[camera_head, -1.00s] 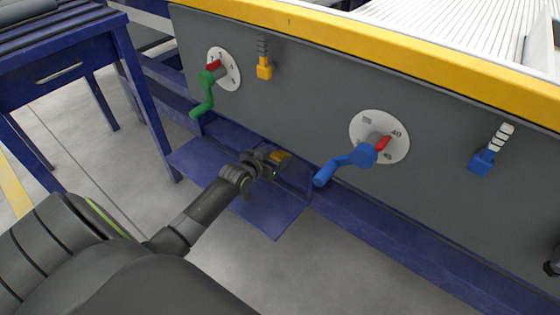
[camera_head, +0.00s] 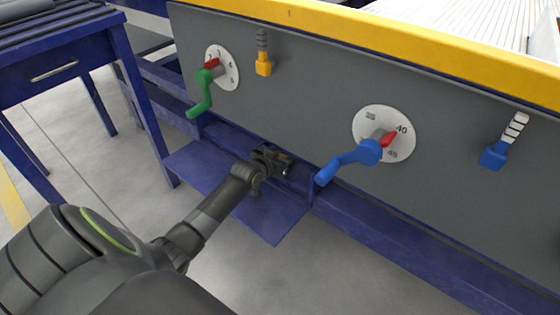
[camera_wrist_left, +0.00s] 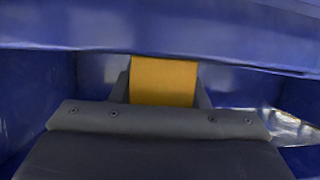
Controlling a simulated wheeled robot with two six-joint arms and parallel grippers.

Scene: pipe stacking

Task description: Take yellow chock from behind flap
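The yellow chock (camera_wrist_left: 164,82) shows in the middle of the left wrist view, with a dark finger close against each side and no visible gap. In the head view only a small dull yellow bit (camera_head: 283,157) of it shows at the gripper tip. My left gripper (camera_head: 274,160) is at the blue frame under the grey panel and looks shut on the chock. The blue flap (camera_head: 270,222) lies below my left wrist, sticking out toward me. The fingertips and the chock's far end are hidden. My right gripper is not in view.
Above hang a green crank (camera_head: 202,98), a blue crank (camera_head: 350,161), a yellow latch (camera_head: 263,66) and a blue latch (camera_head: 495,156) on the grey panel (camera_head: 310,85). A blue table (camera_head: 80,60) stands at left. In the wrist view a blue edge (camera_wrist_left: 160,35) crosses close above the chock.

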